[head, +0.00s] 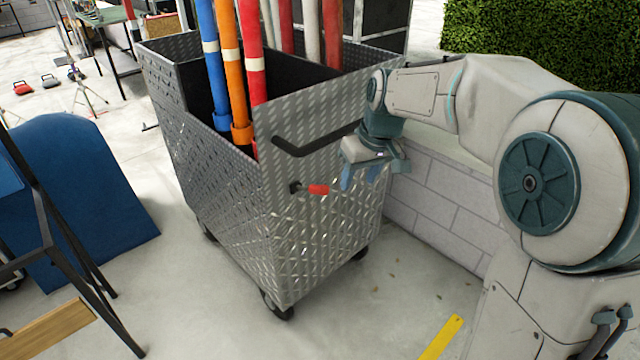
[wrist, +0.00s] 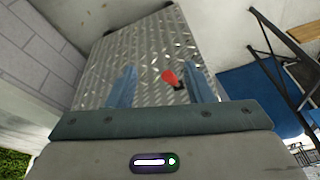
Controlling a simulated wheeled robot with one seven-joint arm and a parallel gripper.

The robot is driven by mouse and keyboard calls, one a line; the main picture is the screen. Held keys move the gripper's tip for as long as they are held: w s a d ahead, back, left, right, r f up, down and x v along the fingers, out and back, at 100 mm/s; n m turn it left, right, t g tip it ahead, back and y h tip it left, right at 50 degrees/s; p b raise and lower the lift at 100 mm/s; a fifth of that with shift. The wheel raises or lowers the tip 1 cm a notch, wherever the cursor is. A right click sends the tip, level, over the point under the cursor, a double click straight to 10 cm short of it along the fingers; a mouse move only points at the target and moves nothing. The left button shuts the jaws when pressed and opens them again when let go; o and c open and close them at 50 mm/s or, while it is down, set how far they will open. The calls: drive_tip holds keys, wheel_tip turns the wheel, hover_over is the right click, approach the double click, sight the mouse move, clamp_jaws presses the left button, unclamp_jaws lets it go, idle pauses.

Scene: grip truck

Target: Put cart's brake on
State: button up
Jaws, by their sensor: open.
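The cart (head: 315,235) is a tall diamond-plate metal box on casters, in the middle of the head view. Its brake lever (head: 318,189) has a red grip and sticks out sideways from a dark pivot on the near face, below a black push handle (head: 315,143). My gripper (head: 366,180) is open and empty, just right of the red grip in the head view. In the wrist view, the red grip (wrist: 169,77) shows between my two blue fingers (wrist: 160,80), closer to the right one. I see no contact. The cart's plate wall (wrist: 145,60) fills the background there.
Colored poles (head: 252,55) stand in the cart. A low block wall (head: 435,195) runs close behind my arm on the right. A blue ramp-shaped object (head: 80,185) and a black metal frame (head: 50,230) stand on the left. The floor before the cart is clear.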

sight(318, 193)
drive_tip(key=w+a+f+n+y+b, duration=0.25)
drive_tip(key=w+a, duration=0.25)
drive_tip(key=w, duration=0.5)
drive_tip(key=x, duration=1.4)
drive_tip(key=shift+s+d+f, duration=0.25)
drive_tip(key=shift+s+d, duration=0.1)
drive_tip(key=shift+s, duration=0.05)
clamp_jaws()
